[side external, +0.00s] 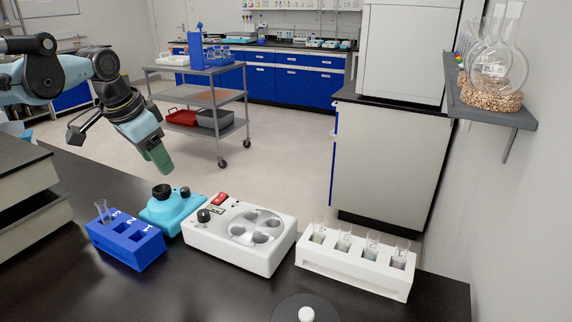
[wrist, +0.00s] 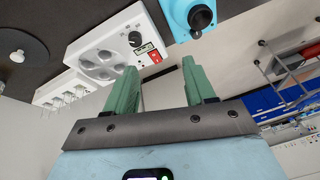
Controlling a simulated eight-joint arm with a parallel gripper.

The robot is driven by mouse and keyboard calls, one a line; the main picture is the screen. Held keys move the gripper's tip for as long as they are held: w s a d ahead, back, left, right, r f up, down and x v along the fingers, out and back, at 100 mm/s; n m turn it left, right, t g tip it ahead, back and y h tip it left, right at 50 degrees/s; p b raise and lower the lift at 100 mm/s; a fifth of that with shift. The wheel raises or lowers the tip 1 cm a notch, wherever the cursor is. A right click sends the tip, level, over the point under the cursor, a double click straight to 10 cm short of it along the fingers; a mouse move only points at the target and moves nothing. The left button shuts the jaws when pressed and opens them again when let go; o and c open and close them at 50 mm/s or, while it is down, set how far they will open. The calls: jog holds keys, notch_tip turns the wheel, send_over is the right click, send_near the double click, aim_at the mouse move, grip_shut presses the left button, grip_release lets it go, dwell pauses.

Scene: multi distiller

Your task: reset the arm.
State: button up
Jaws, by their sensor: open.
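My gripper (side external: 160,160) hangs in the air at the left in the side external view, above and behind the bench devices, its fingers pointing down. In the wrist view, the two green fingers of my gripper (wrist: 159,82) stand apart with nothing between them. My gripper touches nothing on the bench.
On the black bench (side external: 215,295) stand a blue numbered rack (side external: 148,252) with one tube (side external: 102,211), a turquoise device (side external: 172,222), a white machine (side external: 218,245) with round wells, and a white rack (side external: 335,270) with several tubes. A black disc (side external: 290,312) lies in front. A cart (side external: 205,95) stands behind.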

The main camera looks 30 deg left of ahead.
jog(key=s+d+f+n+t, duration=0.2)
jog(key=s+f, duration=0.5)
jog(key=s, duration=0.4)
jog(key=shift+d+f+n+t+h, duration=0.15)
jog(key=shift+d+n+t+h, duration=0.2)
jog(key=shift+d, duration=0.45)
jog(key=shift+o, duration=0.8)
jog(key=shift+s+d+f, duration=0.1)
jog(key=shift+s+f, duration=0.1)
jog(key=shift+s, duration=0.1)
jog(key=o, duration=0.7)
jog(key=w+d+m+t+h, duration=0.1)
jog(key=d+m+t+h, duration=0.1)
jog(key=d, duration=0.6)
jog(key=shift+d+r+m, duration=0.25)
jog(key=shift+r+m, duration=0.1)
jog(key=shift+m, duration=0.1)
jog(key=s+d+r+m+t+h, duration=0.25)
jog(key=d+m+h, duration=0.2)
jog(key=d, duration=0.65)
jog(key=x, duration=0.9)
jog(key=shift+d+f+n+g+h, duration=0.25)
jog(key=shift+f+n+g+h, duration=0.1)
jog(key=shift+f+g+h, duration=0.05)
jog(key=shift+w, duration=0.15)
jog(key=shift+r, duration=0.1)
jog(key=v, duration=1)
